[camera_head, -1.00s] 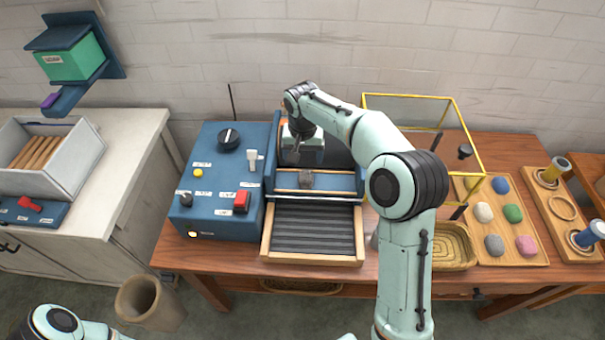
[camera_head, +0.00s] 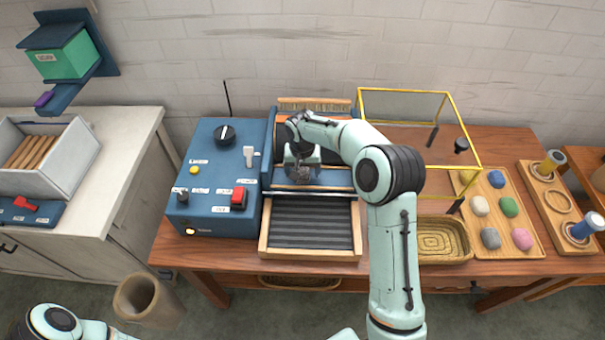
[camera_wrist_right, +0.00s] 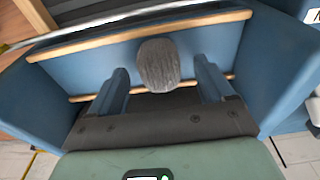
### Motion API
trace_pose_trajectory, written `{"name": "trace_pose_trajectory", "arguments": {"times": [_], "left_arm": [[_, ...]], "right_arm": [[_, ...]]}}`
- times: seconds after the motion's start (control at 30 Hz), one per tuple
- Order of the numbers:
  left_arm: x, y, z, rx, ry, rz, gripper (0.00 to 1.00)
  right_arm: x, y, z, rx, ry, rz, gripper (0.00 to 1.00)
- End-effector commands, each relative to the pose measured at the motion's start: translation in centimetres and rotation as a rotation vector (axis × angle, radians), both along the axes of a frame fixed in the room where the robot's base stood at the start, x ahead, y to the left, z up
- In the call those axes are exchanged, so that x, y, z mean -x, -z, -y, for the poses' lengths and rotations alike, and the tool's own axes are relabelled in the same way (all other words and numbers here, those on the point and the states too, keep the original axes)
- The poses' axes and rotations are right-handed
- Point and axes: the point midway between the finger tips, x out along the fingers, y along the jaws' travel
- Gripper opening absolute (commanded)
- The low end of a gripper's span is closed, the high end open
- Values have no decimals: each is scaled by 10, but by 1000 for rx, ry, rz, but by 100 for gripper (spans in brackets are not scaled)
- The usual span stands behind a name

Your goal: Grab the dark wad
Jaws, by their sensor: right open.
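The dark wad (camera_wrist_right: 158,65) is a grey, fibrous, rounded lump on the blue ledge of the machine, between two wooden strips in the right wrist view. My right gripper (camera_wrist_right: 160,78) is open, one finger on each side of the wad, with gaps on both sides. The wad lies level with the fingertips and a little beyond; I cannot tell the exact depth. In the head view my right gripper (camera_head: 303,170) is over the ledge and mostly hides the wad. My left gripper is not in view; only part of my left arm shows at bottom left.
A blue control box (camera_head: 213,205) with knobs and a red switch stands left of the machine. A ribbed dark bed (camera_head: 311,224) lies in front of the ledge. A yellow frame (camera_head: 452,120), a woven basket (camera_head: 440,240) and a tray of coloured wads (camera_head: 522,205) are to the right.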

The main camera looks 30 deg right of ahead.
Motion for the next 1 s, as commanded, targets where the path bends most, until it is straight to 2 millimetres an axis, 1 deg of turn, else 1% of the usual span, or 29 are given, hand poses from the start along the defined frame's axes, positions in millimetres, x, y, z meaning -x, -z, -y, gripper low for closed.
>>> {"name": "trace_pose_trajectory", "arguments": {"times": [0.07, 0.1, 0.17, 0.2, 0.23, 0.27, 0.57, 0.67, 0.77, 0.87, 0.97, 1.0], "left_arm": [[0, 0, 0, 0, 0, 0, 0], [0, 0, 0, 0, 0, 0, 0], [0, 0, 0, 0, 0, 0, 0], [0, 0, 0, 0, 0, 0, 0], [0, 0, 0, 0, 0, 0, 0], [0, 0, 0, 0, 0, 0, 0], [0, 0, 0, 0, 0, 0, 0], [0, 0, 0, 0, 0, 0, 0], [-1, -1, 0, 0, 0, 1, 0], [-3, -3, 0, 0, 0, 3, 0], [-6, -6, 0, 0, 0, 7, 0], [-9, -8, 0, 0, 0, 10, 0]], "right_arm": [[0, 0, 0, 0, 0, 0, 81], [0, 0, 0, 0, 0, 0, 68], [0, 0, 0, 0, 0, 0, 49], [0, 0, 0, 0, 0, 0, 36], [0, 0, 0, 0, 0, 0, 26], [0, 0, 0, 0, 0, 0, 22], [0, -1, 0, 0, 0, 0, 21], [0, -4, 0, 1, 0, 1, 21], [-1, -16, 0, 0, 1, 5, 21], [-1, -36, 0, 0, 2, 7, 21], [-2, -63, 0, 1, 0, 9, 21], [-2, -76, 0, 0, 1, 8, 21]]}}
